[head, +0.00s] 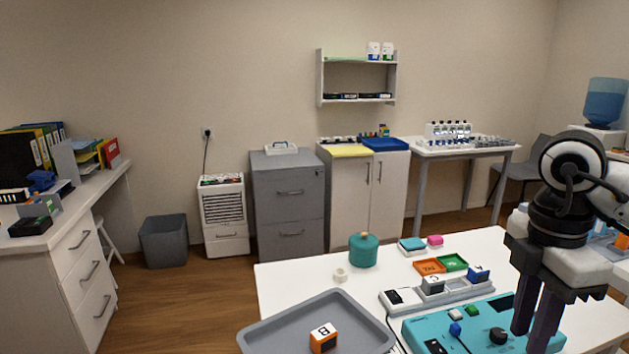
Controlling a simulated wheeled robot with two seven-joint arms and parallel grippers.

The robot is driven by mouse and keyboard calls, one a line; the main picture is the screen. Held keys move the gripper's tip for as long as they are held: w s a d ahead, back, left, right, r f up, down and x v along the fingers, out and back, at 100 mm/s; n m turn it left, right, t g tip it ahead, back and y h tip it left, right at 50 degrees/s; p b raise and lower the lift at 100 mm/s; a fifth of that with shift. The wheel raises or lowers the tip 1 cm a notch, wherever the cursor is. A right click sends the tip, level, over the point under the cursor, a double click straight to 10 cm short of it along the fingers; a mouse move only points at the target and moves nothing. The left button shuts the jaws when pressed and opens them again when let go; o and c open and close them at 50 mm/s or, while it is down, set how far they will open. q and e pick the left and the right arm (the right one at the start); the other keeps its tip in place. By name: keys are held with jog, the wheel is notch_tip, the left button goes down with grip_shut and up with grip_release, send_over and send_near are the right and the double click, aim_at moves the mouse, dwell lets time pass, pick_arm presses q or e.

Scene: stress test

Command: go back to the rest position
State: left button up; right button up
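My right gripper (532,340) comes in from the right with its two dark fingers pointing down. A narrow gap shows between the fingers and nothing is seen held there. The fingers are in front of the right part of a teal device (425,329) with knobs on the white table; I cannot tell whether they touch it. My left gripper is not in view.
Floor is open at left.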

jog(key=s+a+f+n+t+y, duration=0.15)
jog(key=a+f+y, duration=0.25)
jog(key=a+y, duration=0.5)
jog(key=a+f+n+t+y, duration=0.2)
jog(key=a+f+y, duration=0.2)
jog(key=a+y, duration=0.5)
jog(key=w+d+f+m+t+h, duration=0.1)
jog(key=d+f+m+t+h, duration=0.85)
jog(key=d+f, duration=0.6)
jog(key=s+d+f+m+g+h, duration=0.2)
jog(key=s+d+f+g+h, duration=0.4)
jog(key=s+d+f, duration=0.7)
jog(key=s+a+f+m+t, duration=0.15)
jog(key=a+m, duration=0.25)
jog(key=a, duration=0.8)
jog(key=s+a+f+m, duration=0.15)
jog(key=a+m, duration=0.25)
jog(key=a, duration=0.8)
notch_tip(320, 180, down, 6)
jog(key=b, duration=0.7)
jog(key=shift+w+a+y, duration=0.3)
jog(key=shift+w+y, duration=0.15)
